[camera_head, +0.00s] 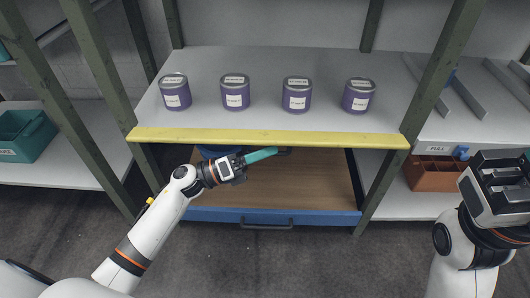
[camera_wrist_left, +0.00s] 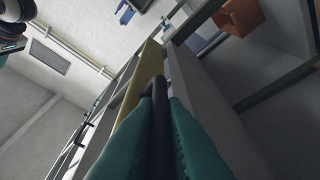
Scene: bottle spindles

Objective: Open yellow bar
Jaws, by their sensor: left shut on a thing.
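The yellow bar (camera_head: 330,138) runs along the front edge of the grey shelf top. In the left wrist view the yellow bar (camera_wrist_left: 132,95) lies just beyond the fingers. My left gripper (camera_head: 272,153) is just below the bar's middle, its teal fingers pointing right. In the left wrist view the fingers (camera_wrist_left: 158,125) are shut on a dark handle (camera_wrist_left: 158,92). A small part of this dark handle (camera_head: 285,151) shows past the fingertips in the head view. My right gripper (camera_head: 498,188) is at the right edge; its fingers are mostly out of view.
Several purple cans (camera_head: 297,95) stand in a row on the shelf top. Below the bar is a wooden surface (camera_head: 310,185) with a blue front (camera_head: 325,217) and dark handle (camera_head: 267,226). Green posts (camera_head: 425,85) flank the shelf. A brown crate (camera_head: 432,178) stands right.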

